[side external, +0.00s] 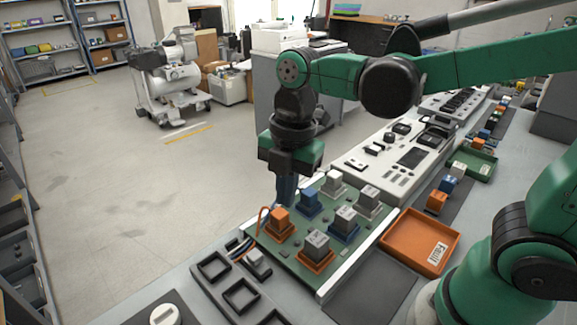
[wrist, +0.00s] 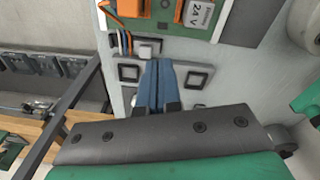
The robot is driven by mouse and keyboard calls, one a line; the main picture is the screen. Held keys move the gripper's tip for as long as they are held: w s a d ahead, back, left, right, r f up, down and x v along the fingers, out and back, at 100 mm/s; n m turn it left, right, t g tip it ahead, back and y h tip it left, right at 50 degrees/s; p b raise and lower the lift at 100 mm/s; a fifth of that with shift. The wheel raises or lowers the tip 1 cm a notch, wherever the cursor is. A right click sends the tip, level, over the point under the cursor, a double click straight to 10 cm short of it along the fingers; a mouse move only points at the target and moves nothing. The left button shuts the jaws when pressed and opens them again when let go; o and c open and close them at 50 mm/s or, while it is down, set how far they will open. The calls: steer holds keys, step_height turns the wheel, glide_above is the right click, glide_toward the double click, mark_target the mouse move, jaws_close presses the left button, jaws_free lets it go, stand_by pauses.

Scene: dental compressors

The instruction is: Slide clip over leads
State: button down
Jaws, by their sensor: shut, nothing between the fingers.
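Several leads (side external: 240,247), orange, blue and dark, run at the left corner of the green board (side external: 290,246). One orange lead loops up beside the orange block (side external: 279,220). The leads also show in the wrist view (wrist: 122,42), left of my fingertips. A small pale grey block (side external: 257,259) sits at the lead ends, and in the wrist view (wrist: 148,46) it lies just beyond my fingertips. I cannot tell whether it is the clip. My gripper (side external: 286,203) points down, near the board's left edge in the side view. Its blue fingers (wrist: 157,63) are together, with nothing held.
A dark frame tray (side external: 240,294) with square recesses lies in front. An orange bin (side external: 419,240) is to the right, and a white control panel (side external: 400,150) stands behind. The dark mat (side external: 370,297) is clear.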

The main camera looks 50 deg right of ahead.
mark_target(255, 259)
steer(key=a+n+g, duration=0.1)
steer(key=n, duration=0.4)
steer(key=a+f+n+g, duration=0.1)
steer(key=a+n, duration=0.1)
steer(key=n, duration=0.2)
steer(key=a+n+g, duration=0.1)
steer(key=n+g, duration=0.1)
steer(key=n, duration=0.3)
steer(key=shift+a+f+n+h, duration=0.25)
steer(key=shift+a+n+h, duration=0.05)
steer(key=shift+a+h, duration=0.1)
steer(key=shift+f, duration=0.1)
steer(key=x, duration=1)
steer(key=shift+s, duration=0.1)
steer(key=w, duration=0.2)
steer(key=shift+w, duration=1)
steer(key=shift+w, duration=2.35)
